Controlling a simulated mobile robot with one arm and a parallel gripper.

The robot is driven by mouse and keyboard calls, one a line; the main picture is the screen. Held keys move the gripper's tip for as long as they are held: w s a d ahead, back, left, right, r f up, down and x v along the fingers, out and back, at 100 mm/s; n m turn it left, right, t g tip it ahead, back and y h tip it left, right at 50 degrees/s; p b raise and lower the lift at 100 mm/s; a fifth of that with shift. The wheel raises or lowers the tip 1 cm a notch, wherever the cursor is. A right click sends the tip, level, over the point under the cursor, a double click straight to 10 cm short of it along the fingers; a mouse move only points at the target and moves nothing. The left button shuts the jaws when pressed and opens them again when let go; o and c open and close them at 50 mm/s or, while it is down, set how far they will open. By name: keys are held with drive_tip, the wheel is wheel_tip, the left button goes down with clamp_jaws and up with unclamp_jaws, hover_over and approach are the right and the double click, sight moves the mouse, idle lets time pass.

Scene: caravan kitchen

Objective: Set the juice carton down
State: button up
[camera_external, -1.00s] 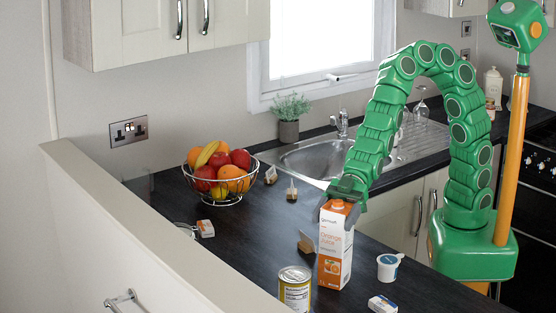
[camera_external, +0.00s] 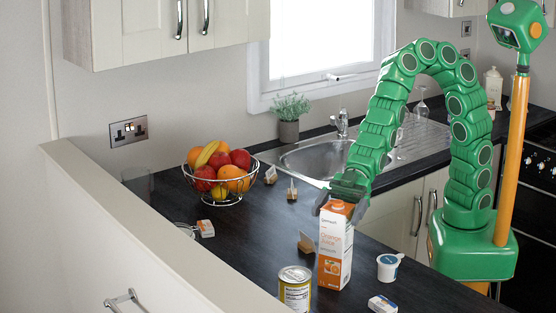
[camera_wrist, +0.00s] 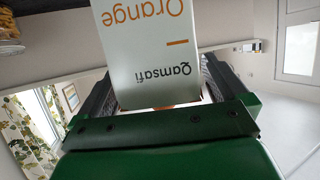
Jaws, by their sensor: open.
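The juice carton (camera_external: 334,250) is white and orange with an orange cap. It stands upright on the dark counter (camera_external: 240,240) in the external view. My gripper (camera_external: 338,208) is at the carton's top, with its fingers open on either side of it. In the wrist view the carton (camera_wrist: 150,50) shows its printed face upside down between the dark fingers of my gripper (camera_wrist: 160,92). The carton's base is out of the wrist view.
A fruit bowl (camera_external: 222,185) is further back, near the sink (camera_external: 315,158).

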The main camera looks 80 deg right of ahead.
drive_tip(key=v, duration=1)
